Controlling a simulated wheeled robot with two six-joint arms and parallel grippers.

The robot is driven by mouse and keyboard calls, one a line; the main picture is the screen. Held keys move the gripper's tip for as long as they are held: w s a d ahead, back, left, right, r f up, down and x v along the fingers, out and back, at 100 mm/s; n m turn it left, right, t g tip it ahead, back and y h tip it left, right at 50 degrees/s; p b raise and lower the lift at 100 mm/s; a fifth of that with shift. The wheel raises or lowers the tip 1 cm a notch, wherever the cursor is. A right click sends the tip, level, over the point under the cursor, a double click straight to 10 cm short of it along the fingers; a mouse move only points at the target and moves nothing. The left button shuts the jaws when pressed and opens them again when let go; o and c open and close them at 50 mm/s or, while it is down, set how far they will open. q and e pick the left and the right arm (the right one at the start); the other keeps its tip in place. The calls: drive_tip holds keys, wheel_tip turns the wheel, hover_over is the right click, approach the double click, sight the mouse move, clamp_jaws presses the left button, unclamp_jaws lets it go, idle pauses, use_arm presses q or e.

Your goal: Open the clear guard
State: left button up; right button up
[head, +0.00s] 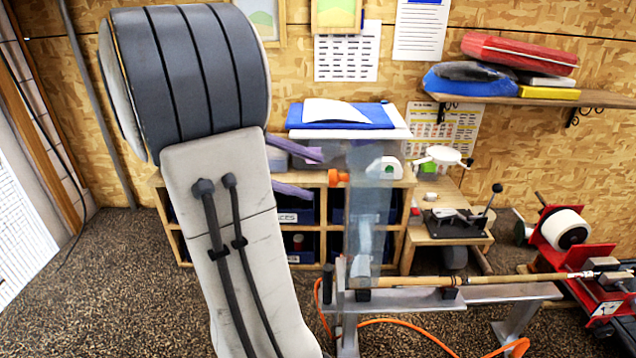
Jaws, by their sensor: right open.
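The clear guard (370,215) is a bluish see-through panel standing upright over the left end of the metal stand (400,300). An orange knob (338,178) sticks out from its left edge near the top. My right gripper (317,174) shows as two purple fingers, spread apart and pointing right. The knob sits just right of the gap between the fingertips, and nothing is gripped. Whether a finger touches the knob I cannot tell. My large grey arm hides the rest of this gripper. My left gripper is not in view.
A golf club shaft (500,279) lies across the stand toward a red machine with a white roll (564,229) at the right. A cubby shelf (302,232) stands behind the guard. An orange hose (400,322) runs over the floor below.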

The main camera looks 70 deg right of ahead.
drive_tip(key=p+v, duration=0.1)
drive_tip(key=v, duration=0.6)
drive_tip(key=shift+w+f, duration=0.1)
